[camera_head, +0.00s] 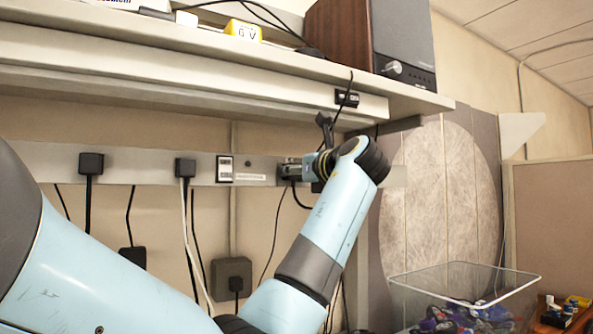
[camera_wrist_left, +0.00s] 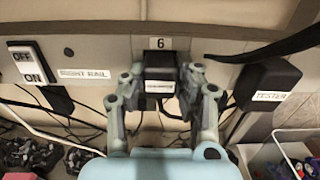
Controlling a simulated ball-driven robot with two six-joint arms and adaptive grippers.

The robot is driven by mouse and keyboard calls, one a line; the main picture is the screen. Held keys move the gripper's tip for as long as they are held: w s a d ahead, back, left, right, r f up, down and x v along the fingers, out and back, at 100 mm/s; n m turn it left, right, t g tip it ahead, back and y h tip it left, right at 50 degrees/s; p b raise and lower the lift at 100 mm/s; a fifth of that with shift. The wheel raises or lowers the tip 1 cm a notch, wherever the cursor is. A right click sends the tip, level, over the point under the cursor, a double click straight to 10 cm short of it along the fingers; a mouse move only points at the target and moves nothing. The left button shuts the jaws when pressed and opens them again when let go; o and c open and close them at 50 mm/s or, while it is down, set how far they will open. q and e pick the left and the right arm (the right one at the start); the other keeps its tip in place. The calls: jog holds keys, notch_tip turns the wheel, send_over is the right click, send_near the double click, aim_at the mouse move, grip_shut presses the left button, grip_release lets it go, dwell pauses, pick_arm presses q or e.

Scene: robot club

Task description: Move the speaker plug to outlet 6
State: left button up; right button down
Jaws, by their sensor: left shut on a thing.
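My left gripper (camera_head: 293,168) is at the wall rail (camera_head: 135,168), near the rail's right part. In the left wrist view the gripper (camera_wrist_left: 160,80) is shut on a black plug (camera_wrist_left: 160,66) with a small white label too blurred to read. The plug is against the rail, directly below the tag "6" (camera_wrist_left: 157,43). Its prongs are hidden, so I cannot tell whether it is fully seated. The wooden speaker (camera_head: 345,35) stands on the shelf above, with a black cable hanging over the shelf edge. My right gripper is not in view.
A black plug labelled "TESTER" (camera_wrist_left: 268,80) sits right of the gripper. Left are an OFF/ON switch (camera_wrist_left: 28,62) and a "RIGHT RAIL" label (camera_wrist_left: 84,74). Other plugs (camera_head: 91,163) sit further left. The shelf (camera_head: 200,50) overhangs; loose cables hang below. A clear bin (camera_head: 465,285) stands right.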

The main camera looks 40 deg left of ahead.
pick_arm(q)
jog(key=o, duration=1.2)
jog(key=shift+a, duration=0.15)
jog(key=shift+c, duration=0.2)
jog(key=v, duration=1.2)
